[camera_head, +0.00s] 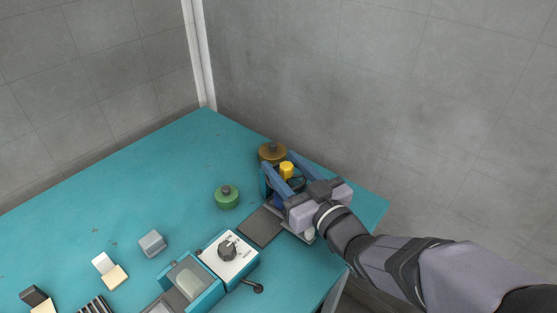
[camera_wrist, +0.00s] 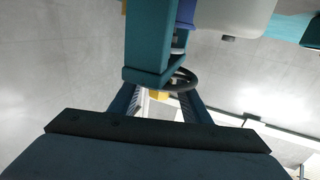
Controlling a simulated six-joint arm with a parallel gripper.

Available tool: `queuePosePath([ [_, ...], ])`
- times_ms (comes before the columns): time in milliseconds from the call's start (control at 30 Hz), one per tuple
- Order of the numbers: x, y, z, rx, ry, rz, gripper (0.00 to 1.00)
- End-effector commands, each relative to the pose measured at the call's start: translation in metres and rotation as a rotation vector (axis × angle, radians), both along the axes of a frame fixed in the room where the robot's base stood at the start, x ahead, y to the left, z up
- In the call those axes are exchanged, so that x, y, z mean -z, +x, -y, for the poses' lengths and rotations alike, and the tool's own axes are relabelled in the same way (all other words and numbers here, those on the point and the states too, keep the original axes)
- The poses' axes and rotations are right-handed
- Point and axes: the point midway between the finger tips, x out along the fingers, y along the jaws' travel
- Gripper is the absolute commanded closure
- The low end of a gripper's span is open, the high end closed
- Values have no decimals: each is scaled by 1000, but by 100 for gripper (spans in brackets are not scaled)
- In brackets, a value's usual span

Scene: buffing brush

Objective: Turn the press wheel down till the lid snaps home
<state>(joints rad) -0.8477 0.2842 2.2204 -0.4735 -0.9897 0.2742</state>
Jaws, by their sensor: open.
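The teal press stands near the table's right edge, mostly hidden by my gripper in the head view; its frame (camera_wrist: 150,40) shows in the wrist view. The dark, ring-shaped press wheel (camera_wrist: 182,80) sits at the end of that frame, and part of it shows in the head view (camera_head: 297,183). My gripper (camera_head: 280,161) is open, its two blue fingers spread around the wheel area. In the wrist view my gripper (camera_wrist: 158,92) has the wheel close by its fingertips; contact cannot be told. A yellow piece (camera_head: 286,169) shows between the fingers. The lid cannot be made out.
A brown round piece (camera_head: 271,151) stands just behind the gripper, and a green one (camera_head: 227,197) to the left. A dark flat pad (camera_head: 260,227) and a box with a dial (camera_head: 228,253) lie in front. The table's (camera_head: 130,180) back left is clear.

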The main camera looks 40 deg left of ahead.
Motion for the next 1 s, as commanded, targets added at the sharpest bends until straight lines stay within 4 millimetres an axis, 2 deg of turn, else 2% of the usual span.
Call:
queuePosePath([
  [100,0,-5,16,2,2,0,57],
  [300,-1,-11,35,2,2,0,57],
  [800,-2,-13,40,0,0,-1,57],
  [1000,-6,-17,52,-1,-3,-2,57],
])
